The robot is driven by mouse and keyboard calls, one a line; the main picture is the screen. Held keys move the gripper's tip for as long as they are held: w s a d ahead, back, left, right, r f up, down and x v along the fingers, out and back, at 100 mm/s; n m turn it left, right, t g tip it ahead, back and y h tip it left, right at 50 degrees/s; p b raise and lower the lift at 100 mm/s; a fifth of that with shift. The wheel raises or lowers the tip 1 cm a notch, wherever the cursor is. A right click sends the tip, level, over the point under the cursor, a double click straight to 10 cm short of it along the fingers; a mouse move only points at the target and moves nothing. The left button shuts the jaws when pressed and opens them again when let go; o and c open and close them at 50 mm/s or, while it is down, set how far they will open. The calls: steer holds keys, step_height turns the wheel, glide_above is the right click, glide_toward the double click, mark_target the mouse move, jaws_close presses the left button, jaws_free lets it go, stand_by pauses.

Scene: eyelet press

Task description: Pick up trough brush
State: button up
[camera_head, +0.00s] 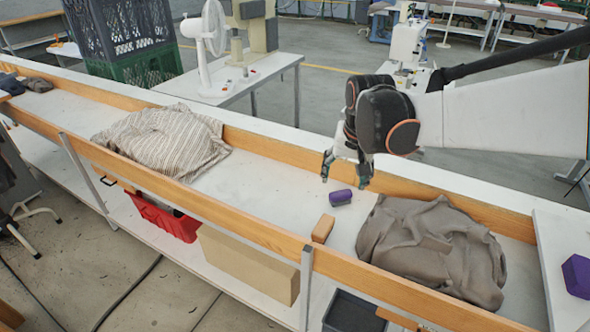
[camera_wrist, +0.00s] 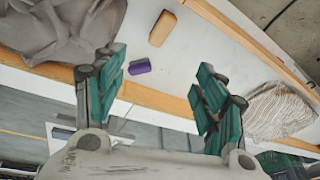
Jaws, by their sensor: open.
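A tan, wood-coloured block (camera_head: 323,228), which looks like the trough brush, lies in the white-floored trough against its near wooden rail. No bristles can be made out. It also shows in the wrist view (camera_wrist: 163,28), near the top and beyond the fingertips. My gripper (camera_head: 346,170) is open and empty above the trough, near the far rail and farther back than the block. Its green-padded fingers (camera_wrist: 160,88) are spread wide in the wrist view and touch nothing.
A small purple piece (camera_head: 340,197) lies between my gripper and the block. A crumpled grey-brown cloth (camera_head: 432,250) is just to the right, and a striped cloth (camera_head: 163,141) lies to the left. Wooden rails (camera_head: 250,225) line the trough. Its floor left of the block is clear.

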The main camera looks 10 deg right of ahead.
steer(key=w+f+m+g, duration=0.1)
steer(key=w+f+m, duration=0.1)
steer(key=w+f, duration=0.6)
steer(key=m+g, duration=0.1)
steer(key=g, duration=0.1)
glide_above(324, 225)
step_height(324, 225, down, 12)
steer(key=f+b, duration=0.1)
steer(key=f, duration=0.2)
steer(key=f+b, duration=0.1)
steer(key=f, duration=0.2)
steer(key=w+f+b, duration=0.1)
steer(key=f, duration=0.2)
steer(key=shift+d+f, duration=0.15)
steer(key=shift+d, duration=0.1)
steer(key=shift+s+a+f+b, duration=0.15)
steer(key=shift+f+b, duration=0.25)
steer(key=shift+f, duration=0.45)
steer(key=shift+s+a+f+b, duration=0.1)
steer(key=shift+f+b, duration=0.35)
steer(key=shift+f, duration=0.45)
steer(key=shift+s+a+f+b, duration=0.15)
steer(key=shift+f+b, duration=0.25)
steer(key=shift+f, duration=0.45)
steer(key=shift+d, duration=0.1)
steer(key=c, duration=1.3)
steer(key=shift+r, duration=0.2)
step_height(324, 225, up, 20)
steer(key=p, duration=0.6)
